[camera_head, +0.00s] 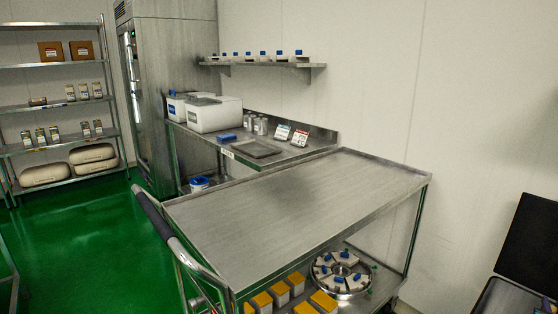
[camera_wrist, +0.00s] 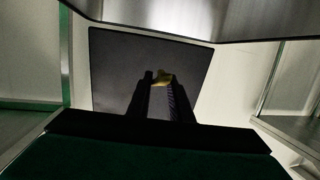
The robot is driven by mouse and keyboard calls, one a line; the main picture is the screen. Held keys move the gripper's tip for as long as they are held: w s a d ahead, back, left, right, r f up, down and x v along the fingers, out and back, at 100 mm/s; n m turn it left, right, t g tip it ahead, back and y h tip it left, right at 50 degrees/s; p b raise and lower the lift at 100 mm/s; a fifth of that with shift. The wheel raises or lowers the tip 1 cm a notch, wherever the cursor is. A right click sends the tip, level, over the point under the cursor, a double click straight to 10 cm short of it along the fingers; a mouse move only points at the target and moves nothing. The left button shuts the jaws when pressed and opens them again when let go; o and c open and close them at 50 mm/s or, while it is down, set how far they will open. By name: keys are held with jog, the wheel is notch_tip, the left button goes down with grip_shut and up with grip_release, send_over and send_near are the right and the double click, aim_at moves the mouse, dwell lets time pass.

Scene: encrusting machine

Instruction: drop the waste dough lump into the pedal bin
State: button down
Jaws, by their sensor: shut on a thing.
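In the wrist view my gripper (camera_wrist: 161,88) is shut on a small yellowish dough lump (camera_wrist: 165,79), which shows between the fingertips. Behind the fingers is a large dark panel (camera_wrist: 110,65); I cannot tell for sure whether it is the bin's lid or its opening. In the head view, what looks like the pedal bin (camera_head: 497,300) stands at the lower right edge, partly cut off, with its black lid (camera_head: 530,240) raised. My gripper and the lump do not show in the head view.
A steel cart (camera_head: 300,205) with a bare top stands in the middle; its lower shelf holds a round tray (camera_head: 343,293) and yellow-topped containers. A steel bench (camera_head: 285,157) with white bins is behind it. Green floor (camera_head: 80,235) is free at the left.

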jog(key=c, duration=1.5)
grip_release()
jog(key=shift+a, duration=0.1)
jog(key=p+v, duration=0.3)
jog(key=v, duration=0.5)
jog(key=shift+s+r, duration=0.15)
jog(key=shift+r, duration=0.1)
jog(key=p+v, duration=0.2)
jog(key=p, duration=0.5)
jog(key=shift+s+a, duration=0.2)
jog(key=p+v, duration=0.2)
jog(key=p, duration=0.3)
jog(key=shift+s+a, duration=0.2)
jog(key=shift+s, duration=0.05)
jog(key=shift+a, duration=0.1)
